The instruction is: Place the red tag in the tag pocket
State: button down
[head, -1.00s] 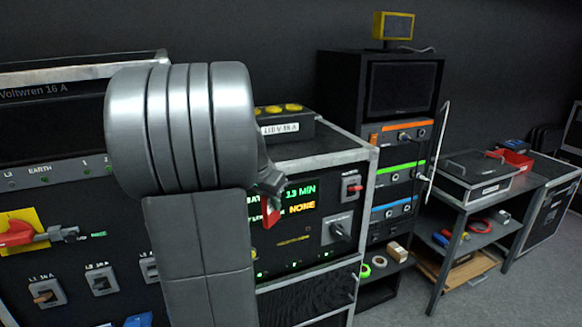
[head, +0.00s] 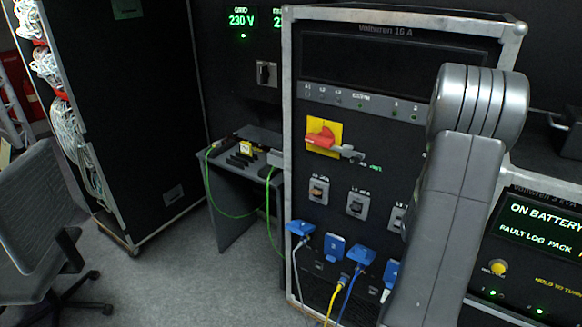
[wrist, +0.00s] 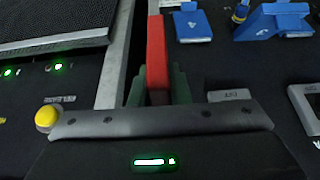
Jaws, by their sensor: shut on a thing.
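In the wrist view, the red tag (wrist: 157,45) is a flat red strip standing upright between the two grey-green fingers of my gripper (wrist: 157,88). The fingers are shut on it, one on each side, and its far end sticks out beyond them. In the head view my arm fills the right side, and it hides my gripper and the tag. I cannot make out the tag pocket in either view.
The Voltwren rack (head: 397,105) has a red rotary handle (head: 321,138) on a yellow plate and blue plugs (head: 361,256) below. A unit reading ON BATTERY (head: 541,215) stands right. A small side table (head: 222,172), tall cabinet (head: 131,110) and chair (head: 40,195) stand left, with open floor between.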

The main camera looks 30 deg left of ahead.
aim_at(279, 164)
jog(key=j+u, duration=0.1)
jog(key=u, duration=0.65)
jog(key=j+u, duration=0.15)
jog(key=u, duration=0.25)
jog(key=i+u, duration=0.1)
jog(key=u, duration=0.3)
jog(key=i+j+u, duration=0.15)
jog(key=u, duration=0.3)
jog(key=i+j+u, duration=0.1)
jog(key=u, duration=0.3)
jog(key=i+z, duration=0.25)
jog(key=i, duration=0.3)
jog(key=i+j+z, duration=0.3)
jog(key=i, duration=0.25)
jog(key=i+z, duration=0.15)
jog(key=z, duration=0.3)
jog(key=i+z, duration=0.15)
jog(key=z, duration=0.25)
jog(key=i+j+z, duration=0.15)
jog(key=z, duration=0.3)
